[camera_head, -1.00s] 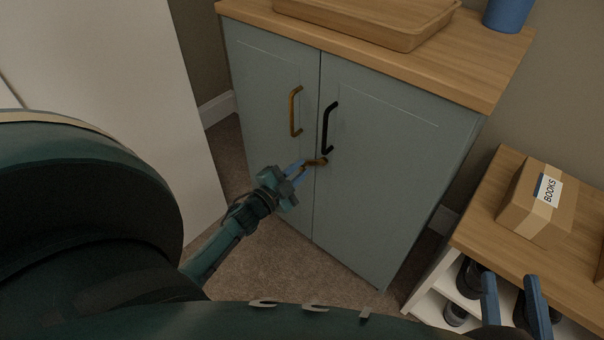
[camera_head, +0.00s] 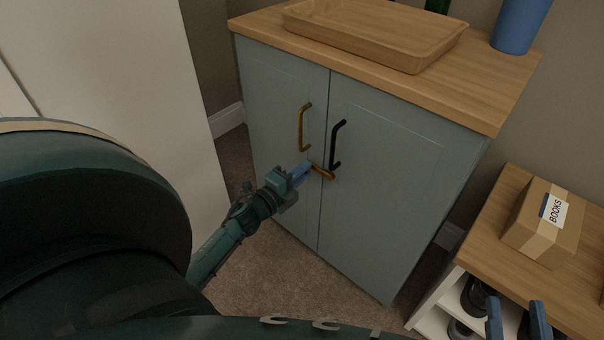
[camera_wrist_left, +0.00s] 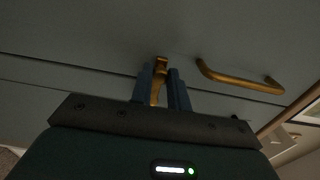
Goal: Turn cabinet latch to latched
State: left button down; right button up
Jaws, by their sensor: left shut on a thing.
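The brass latch (camera_head: 324,173) sits on the blue-grey cabinet (camera_head: 385,190), below the handles at the seam of its two doors. Its pivot end is on the right door; its free end points left and slightly up, at the seam. My left gripper (camera_head: 304,172) is shut on the free end. In the left wrist view, the latch (camera_wrist_left: 160,68) shows between the two blue fingers (camera_wrist_left: 163,92). My right gripper (camera_head: 517,322) is at the bottom right, its fingers apart with nothing seen between them, away from the cabinet.
A brass handle (camera_head: 301,128) is on the left door and a black handle (camera_head: 334,146) on the right door. A wooden tray (camera_head: 420,58) and a blue container (camera_head: 520,25) stand on top. A BOOKS box (camera_head: 533,240) sits on a low shelf unit at right.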

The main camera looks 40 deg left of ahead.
dwell(0.4)
pick_arm(q)
jog(key=c, duration=1.4)
grip_release()
jog(key=shift+o, duration=0.2)
jog(key=s+a+p, duration=0.1)
jog(key=s+p, duration=0.1)
jog(key=s, duration=1.1)
jog(key=shift+p, duration=0.4)
